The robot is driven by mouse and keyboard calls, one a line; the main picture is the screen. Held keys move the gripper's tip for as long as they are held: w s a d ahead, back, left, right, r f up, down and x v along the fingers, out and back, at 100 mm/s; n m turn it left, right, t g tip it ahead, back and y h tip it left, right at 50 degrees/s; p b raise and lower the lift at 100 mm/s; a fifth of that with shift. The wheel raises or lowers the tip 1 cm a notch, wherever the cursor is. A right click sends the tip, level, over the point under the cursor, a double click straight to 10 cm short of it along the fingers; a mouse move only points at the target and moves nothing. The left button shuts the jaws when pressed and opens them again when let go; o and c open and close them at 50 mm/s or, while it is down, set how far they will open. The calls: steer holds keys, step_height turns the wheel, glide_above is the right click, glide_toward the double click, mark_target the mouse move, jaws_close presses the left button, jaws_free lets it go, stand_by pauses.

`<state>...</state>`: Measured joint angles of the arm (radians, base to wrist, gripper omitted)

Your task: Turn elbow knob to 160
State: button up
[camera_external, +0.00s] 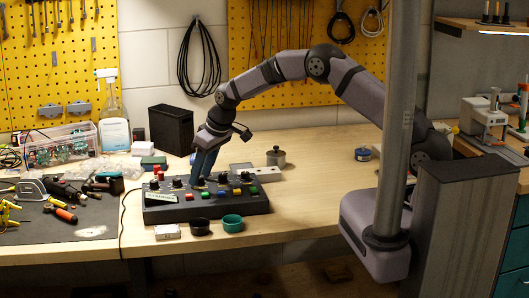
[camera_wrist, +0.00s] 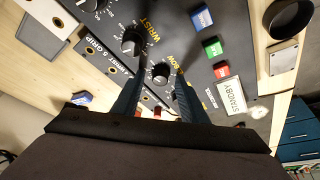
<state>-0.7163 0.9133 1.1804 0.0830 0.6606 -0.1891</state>
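The control panel (camera_external: 165,214) is a dark box on the bench with knobs and coloured buttons. In the wrist view the elbow knob (camera_wrist: 160,73) is black and round, beside a yellow label partly covered by a finger. My gripper (camera_wrist: 161,80) points down at the panel with its blue fingers apart, one on each side of the elbow knob. Gaps show between knob and fingers; I cannot tell their height over the panel. In the external view my gripper (camera_external: 197,178) stands over the panel's middle and hides this knob. The knob's scale is too small to read.
The wrist knob (camera_wrist: 131,41) sits close by on the panel. Blue, green and red buttons (camera_wrist: 211,47) and a STANDBY display (camera_wrist: 230,97) lie to the right. Green and black bowls (camera_external: 232,223) stand before the panel; a metal weight (camera_external: 276,157) stands behind it.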

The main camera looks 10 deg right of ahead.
jaws_close()
steer(key=shift+m, duration=0.3)
steer(key=m, duration=0.1)
steer(key=m+t+h+b, duration=0.1)
steer(key=m, duration=0.1)
steer(key=shift+a+f, duration=0.1)
steer(key=shift+a, duration=0.1)
steer(key=shift+m+t+h+b, duration=0.3)
steer(key=shift+m+h+b, duration=0.1)
steer(key=shift+m+b, duration=0.6)
jaws_free()
